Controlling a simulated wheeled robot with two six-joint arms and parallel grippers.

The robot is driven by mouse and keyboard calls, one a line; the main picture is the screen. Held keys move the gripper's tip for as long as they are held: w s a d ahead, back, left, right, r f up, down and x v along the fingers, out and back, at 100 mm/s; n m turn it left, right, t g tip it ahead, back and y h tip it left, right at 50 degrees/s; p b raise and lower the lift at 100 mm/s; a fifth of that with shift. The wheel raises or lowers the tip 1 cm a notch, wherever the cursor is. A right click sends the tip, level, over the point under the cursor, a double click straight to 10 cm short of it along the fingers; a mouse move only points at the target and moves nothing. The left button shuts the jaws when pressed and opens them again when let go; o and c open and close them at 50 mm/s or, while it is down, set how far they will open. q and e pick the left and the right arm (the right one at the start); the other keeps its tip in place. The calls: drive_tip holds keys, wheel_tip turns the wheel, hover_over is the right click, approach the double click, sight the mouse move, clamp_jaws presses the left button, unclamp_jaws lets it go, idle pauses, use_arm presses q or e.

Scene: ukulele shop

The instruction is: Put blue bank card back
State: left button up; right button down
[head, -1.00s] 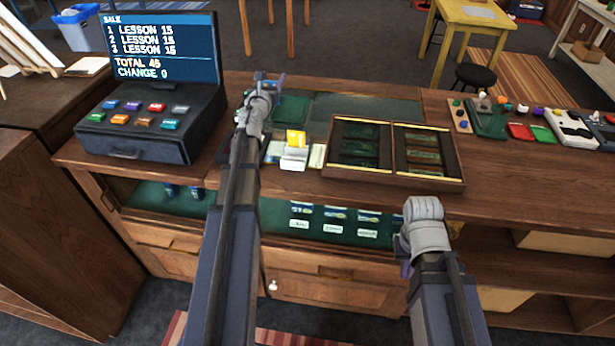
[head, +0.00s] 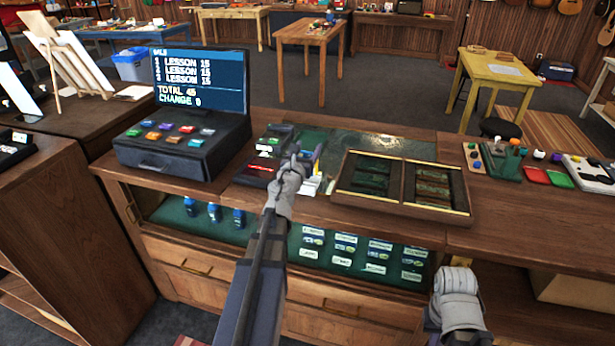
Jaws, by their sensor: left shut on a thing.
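My left gripper (head: 305,157) is over the counter, left of the two-part wooden tray and in front of the dark green mat (head: 378,146). It is shut on a thin blue thing (head: 319,153), which looks like the blue bank card; the gripper hides much of it. A small white and yellow device (head: 312,186) stands partly hidden behind and below the gripper. My right gripper is low at the right, in front of the counter; only its grey wrist shows and its fingers are hidden.
The register (head: 185,145) stands left on the counter. The open wooden tray (head: 402,187) with dark compartments lies right of my left gripper. Small items, one red (head: 260,167), lie left of it. Coloured pieces (head: 533,176) fill the right counter. Below is a glass-fronted case with labelled goods.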

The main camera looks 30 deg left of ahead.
use_arm(q)
drive_tip(key=shift+s+f+b, duration=0.15)
drive_tip(key=shift+f+b, duration=2.2)
drive_tip(key=shift+f, duration=0.6)
clamp_jaws()
drive_tip(key=o, duration=1.3)
unclamp_jaws()
